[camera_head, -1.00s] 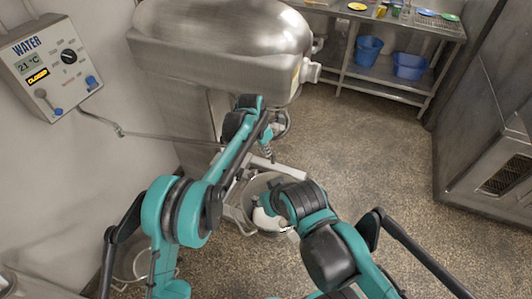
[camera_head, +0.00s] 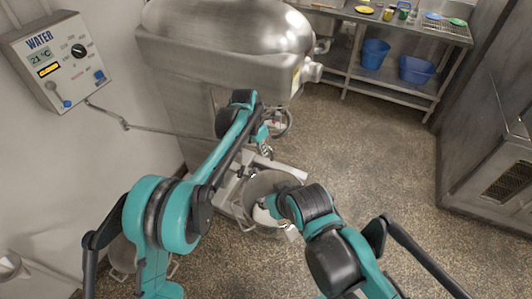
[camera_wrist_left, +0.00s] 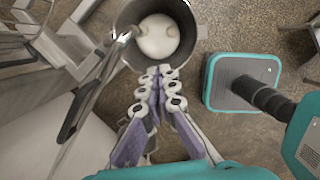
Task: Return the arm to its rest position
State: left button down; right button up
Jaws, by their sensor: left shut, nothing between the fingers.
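My left arm (camera_head: 165,215) comes in from the left, bends at a large elbow and reaches up to the front of the steel mixer. Its gripper (camera_wrist_left: 162,72) shows best in the left wrist view. Its fingers are together and empty, just in front of the near rim of the mixing bowl. In the head view the left fingers are small and hard to make out below the mixer. My right arm (camera_head: 330,260) reaches in from the lower right and covers part of the bowl; its fingers cannot be made out.
The steel mixer (camera_head: 215,55) stands behind the left arm. The metal bowl (camera_wrist_left: 190,55) beneath it holds something white. A water control panel (camera_head: 60,60) is on the left wall. A steel shelf (camera_head: 395,84) with blue tubs stands at the back. Floor at right is open.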

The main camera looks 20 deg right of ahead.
pick_arm(q)
jog(key=s+v, duration=0.1)
jog(key=v, duration=0.6)
jog(key=shift+d+p, duration=0.3)
jog(key=shift+p, duration=0.1)
jog(key=s+a+r+m+t+b, duration=0.1)
jog(key=s+a+m+t+b, duration=0.3)
jog(key=a, duration=0.8)
jog(key=s+a+r+m+g+b, duration=0.1)
jog(key=s+a+r+m+b, duration=0.3)
jog(key=a, duration=0.8)
jog(key=s+a+f+m+t+y+b, duration=0.2)
jog(key=s+a+f+m+t+b, duration=0.1)
jog(key=s+a+f+m, duration=0.9)
jog(key=s+a+f+b, duration=0.1)
jog(key=s+a+f, duration=0.1)
jog(key=a, duration=0.3)
jog(key=shift+s+a+f+m+t+y+b, duration=0.2)
jog(key=shift+s+f+m+t+y+b, duration=0.1)
jog(key=shift+s, duration=0.25)
